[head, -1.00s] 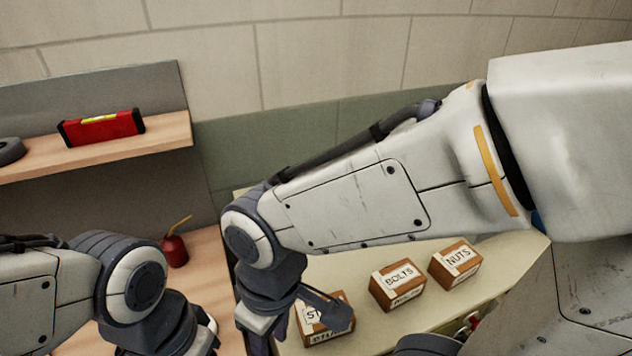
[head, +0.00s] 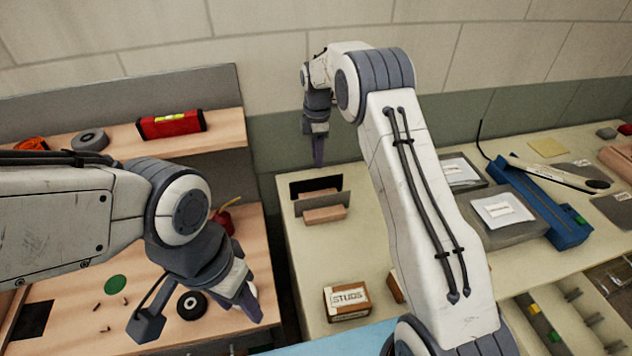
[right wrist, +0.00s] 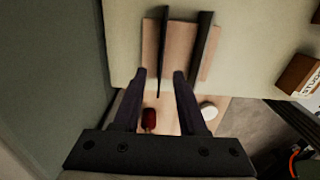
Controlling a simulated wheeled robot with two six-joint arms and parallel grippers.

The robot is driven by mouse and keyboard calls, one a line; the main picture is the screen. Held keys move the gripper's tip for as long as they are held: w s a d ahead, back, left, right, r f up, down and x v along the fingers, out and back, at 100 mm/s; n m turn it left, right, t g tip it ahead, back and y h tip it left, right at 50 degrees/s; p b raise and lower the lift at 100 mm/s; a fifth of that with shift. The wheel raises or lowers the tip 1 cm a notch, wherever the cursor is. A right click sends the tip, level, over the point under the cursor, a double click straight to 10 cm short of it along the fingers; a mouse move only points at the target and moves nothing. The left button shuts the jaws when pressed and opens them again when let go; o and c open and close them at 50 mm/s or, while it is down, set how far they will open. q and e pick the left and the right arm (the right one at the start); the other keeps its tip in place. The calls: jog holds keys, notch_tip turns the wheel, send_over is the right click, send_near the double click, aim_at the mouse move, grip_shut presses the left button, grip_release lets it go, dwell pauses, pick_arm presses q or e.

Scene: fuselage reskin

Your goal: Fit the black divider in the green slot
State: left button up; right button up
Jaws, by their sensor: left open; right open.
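The black divider (head: 302,187) stands upright in a wooden stand (head: 324,214) at the left end of the pale table. It also shows from above, nearly edge-on, in the right wrist view (right wrist: 163,45). A grey plate (head: 322,203) stands parallel, just nearer to me. My right gripper (head: 318,162) is open and empty, pointing down above the divider; in its wrist view the divider lines up between the fingers (right wrist: 160,78). My left gripper (head: 246,298) is open and empty over the left bench. A green mark (head: 554,336) shows in the divided tray (head: 590,335) at lower right.
The studs box (head: 347,300) stands nearer on the pale table, beside my right arm. A blue tool (head: 540,205) and grey cases (head: 505,222) lie right of that arm. The left bench holds a red oil can (head: 222,220); a shelf above it carries a red level (head: 171,125).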

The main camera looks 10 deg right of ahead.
aim_at(317, 179)
notch_tip(317, 179, down, 5)
jog(key=shift+s+a+r+p, duration=0.1)
jog(key=shift+r+p, duration=0.05)
jog(key=shift+p, duration=0.75)
notch_tip(317, 179, down, 4)
jog(key=shift+s+f+p, duration=0.15)
jog(key=shift+f+p, duration=0.05)
jog(key=shift+p, duration=1.05)
jog(key=shift+f, duration=0.15)
grip_shut()
